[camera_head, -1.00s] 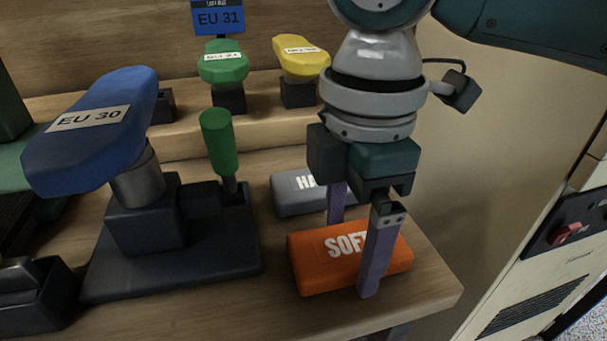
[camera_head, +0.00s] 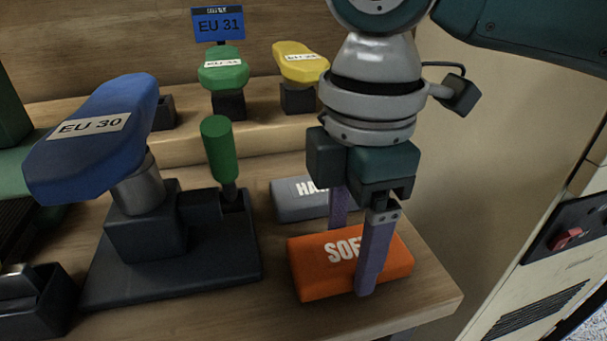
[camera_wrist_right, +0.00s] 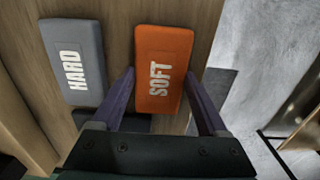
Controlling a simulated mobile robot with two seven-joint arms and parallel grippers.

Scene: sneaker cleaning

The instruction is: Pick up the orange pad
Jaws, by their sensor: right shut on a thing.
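The orange pad (camera_head: 320,279), marked SOFT, lies flat on the wooden bench near its right front corner. My right gripper (camera_head: 352,255) comes down from above with its purple fingers on either side of the pad, one at its front edge and one behind it. In the right wrist view the orange pad (camera_wrist_right: 162,68) sits between the two fingers (camera_wrist_right: 160,84). The gripper is shut on the pad, which still appears to rest on the bench. The front finger covers part of the lettering. My left gripper is not in view.
A grey pad (camera_head: 299,198) marked HARD lies just behind the orange one. A blue shoe form (camera_head: 95,135) labelled EU 30 stands on a dark base with a green handle (camera_head: 219,148) to the left. Green (camera_head: 224,70) and yellow (camera_head: 301,64) forms stand on a step behind.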

